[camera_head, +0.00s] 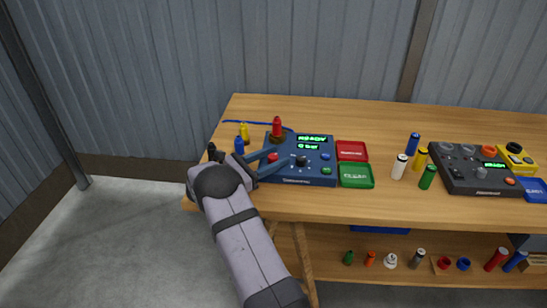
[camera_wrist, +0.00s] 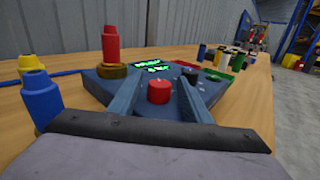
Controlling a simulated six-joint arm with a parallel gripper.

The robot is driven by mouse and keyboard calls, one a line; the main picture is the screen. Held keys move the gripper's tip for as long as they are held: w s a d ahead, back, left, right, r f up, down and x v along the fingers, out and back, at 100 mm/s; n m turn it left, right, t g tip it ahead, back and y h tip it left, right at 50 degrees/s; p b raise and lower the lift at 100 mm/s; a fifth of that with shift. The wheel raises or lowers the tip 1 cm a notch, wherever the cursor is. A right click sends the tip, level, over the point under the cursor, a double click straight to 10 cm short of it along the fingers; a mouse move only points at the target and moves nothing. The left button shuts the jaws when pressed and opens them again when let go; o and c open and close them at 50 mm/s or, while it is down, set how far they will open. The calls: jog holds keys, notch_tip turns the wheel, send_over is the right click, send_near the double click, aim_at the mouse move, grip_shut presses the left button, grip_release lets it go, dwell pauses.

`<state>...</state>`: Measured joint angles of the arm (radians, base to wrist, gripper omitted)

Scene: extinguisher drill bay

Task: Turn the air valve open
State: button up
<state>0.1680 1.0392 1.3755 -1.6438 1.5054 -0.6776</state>
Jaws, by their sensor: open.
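The blue console (camera_head: 318,178) stands on the wooden bench with lit green displays, one reading READY. A red knob (camera_head: 272,157) sits on its left part, and a black knob (camera_head: 302,161) sits near its middle. No readable label tells which is the air valve. My gripper (camera_head: 282,157) reaches in from the left, low over the console. In the wrist view my gripper (camera_wrist: 161,82) is open, with its two blue fingers either side of the red knob (camera_wrist: 158,92). A gap shows on both sides of the knob. The black knob (camera_wrist: 190,76) is partly hidden behind the right finger.
A red cylinder (camera_head: 277,127) stands upright in a brass ring at the console's back left corner. Yellow (camera_head: 244,132) and blue (camera_head: 239,146) cylinders stand left of it. Red (camera_head: 352,151) and green (camera_head: 357,176) trays lie to the right. A dark console (camera_head: 470,178) stands further right.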

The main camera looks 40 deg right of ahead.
jog(key=c, duration=1)
jog(key=shift+c, duration=0.2)
jog(key=shift+g+b, duration=0.3)
jog(key=shift+b, duration=0.05)
jog(key=shift+f+m+g+b, duration=0.1)
jog(key=shift+m+g+b, duration=0.8)
jog(key=shift+g+b, duration=0.1)
jog(key=shift+w+m+g+y+b, duration=0.1)
jog(key=shift+m+g+y+b, duration=0.4)
jog(key=shift+g+b, duration=0.5)
jog(key=shift+w+r+m+g+b, duration=0.1)
jog(key=shift+r+m+g+b, duration=0.1)
jog(key=shift+m+g+b, duration=0.25)
jog(key=shift+m+g+y+b, duration=0.35)
jog(key=shift+g+y+b, duration=0.1)
jog(key=shift+g, duration=0.1)
jog(key=shift+r, duration=0.1)
